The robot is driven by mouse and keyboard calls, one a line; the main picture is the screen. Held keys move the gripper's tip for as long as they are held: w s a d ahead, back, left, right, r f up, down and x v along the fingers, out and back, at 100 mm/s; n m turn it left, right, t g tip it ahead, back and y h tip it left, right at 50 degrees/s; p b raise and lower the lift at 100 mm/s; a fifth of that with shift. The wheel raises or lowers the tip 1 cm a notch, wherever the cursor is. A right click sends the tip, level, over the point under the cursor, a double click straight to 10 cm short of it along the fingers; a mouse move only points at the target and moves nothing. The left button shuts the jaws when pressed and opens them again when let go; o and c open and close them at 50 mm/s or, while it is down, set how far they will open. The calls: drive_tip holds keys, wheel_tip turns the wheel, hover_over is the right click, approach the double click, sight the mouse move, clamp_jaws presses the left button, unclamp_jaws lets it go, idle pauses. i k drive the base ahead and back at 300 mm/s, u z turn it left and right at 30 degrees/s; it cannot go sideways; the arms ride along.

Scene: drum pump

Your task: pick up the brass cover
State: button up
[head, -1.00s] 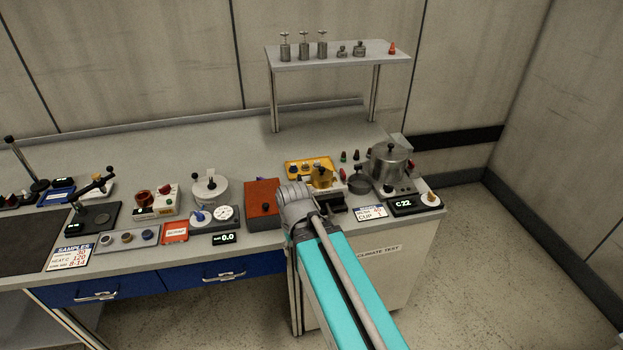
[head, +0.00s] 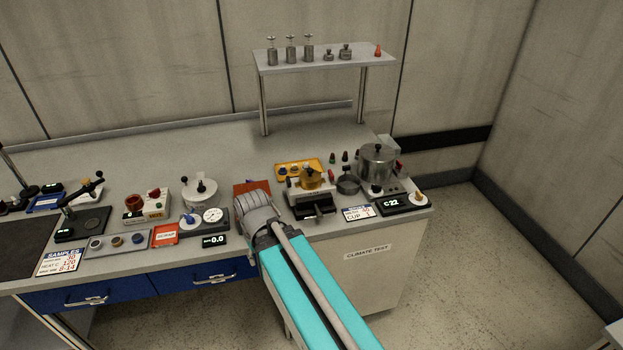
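The brass cover (head: 310,179) appears to be the gold-coloured piece with a black knob on the small machine at the right part of the bench. It looks upright, and nothing of mine touches it in this view. My arm reaches up from the bottom, and its grey ribbed joint lies left of and nearer than the cover. The fingers of my gripper do not show; they are out of view or hidden behind the arm.
A yellow tray (head: 285,169) lies behind the machine. A steel pot (head: 377,162) and a dark pan (head: 348,183) stand to its right. My arm partly hides a red-brown box (head: 264,185). A shelf (head: 325,61) with weights stands behind. The back middle bench is clear.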

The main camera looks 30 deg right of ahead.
sight(310, 179)
drive_tip(key=z, duration=0.05)
drive_tip(key=k, duration=1.05)
drive_tip(key=z, duration=0.5)
drive_tip(key=i, duration=1)
drive_tip(key=u, duration=0.05)
